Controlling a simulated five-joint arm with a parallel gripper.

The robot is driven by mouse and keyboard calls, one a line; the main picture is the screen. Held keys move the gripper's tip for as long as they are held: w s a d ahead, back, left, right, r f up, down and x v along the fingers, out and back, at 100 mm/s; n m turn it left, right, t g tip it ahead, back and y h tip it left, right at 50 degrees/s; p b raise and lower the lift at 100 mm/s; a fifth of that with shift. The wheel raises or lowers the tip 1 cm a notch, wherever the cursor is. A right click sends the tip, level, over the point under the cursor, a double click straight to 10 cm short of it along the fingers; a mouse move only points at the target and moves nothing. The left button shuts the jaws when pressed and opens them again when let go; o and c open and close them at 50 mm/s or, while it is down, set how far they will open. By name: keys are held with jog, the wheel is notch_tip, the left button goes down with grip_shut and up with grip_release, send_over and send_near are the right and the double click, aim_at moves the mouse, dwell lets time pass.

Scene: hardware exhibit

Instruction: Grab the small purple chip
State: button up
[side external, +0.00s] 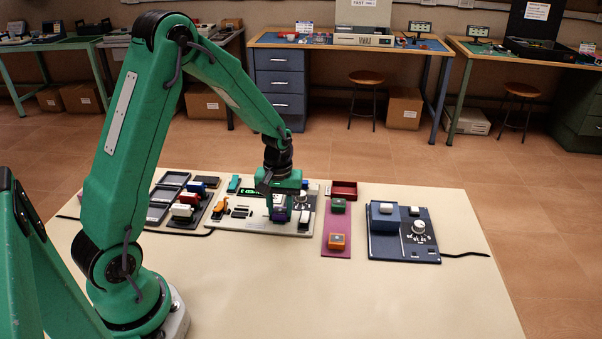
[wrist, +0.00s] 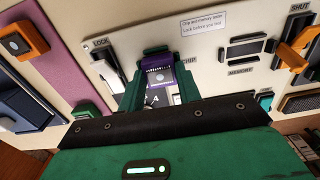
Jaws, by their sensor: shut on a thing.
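The small purple chip (wrist: 158,73) shows in the wrist view between the two green fingers of my gripper (wrist: 155,85). It has a purple frame and a pale face with a dark spot. My gripper is shut on it, over the part of the white panel (wrist: 205,62) labelled CHIP. In the side view my gripper (side external: 279,214) points down at the white panel (side external: 247,227), and a small purple patch shows between the fingers. I cannot tell whether the chip still touches the panel.
Left of the panel in the side view is a dark board with several blocks. To its right are a magenta strip (side external: 339,218) with an orange block (side external: 337,241) and a blue device (side external: 413,243) with a knob. The table front (side external: 330,300) is clear.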

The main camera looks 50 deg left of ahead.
aim_at(280, 209)
jog(key=shift+r, duration=0.15)
jog(key=shift+r, duration=3.1)
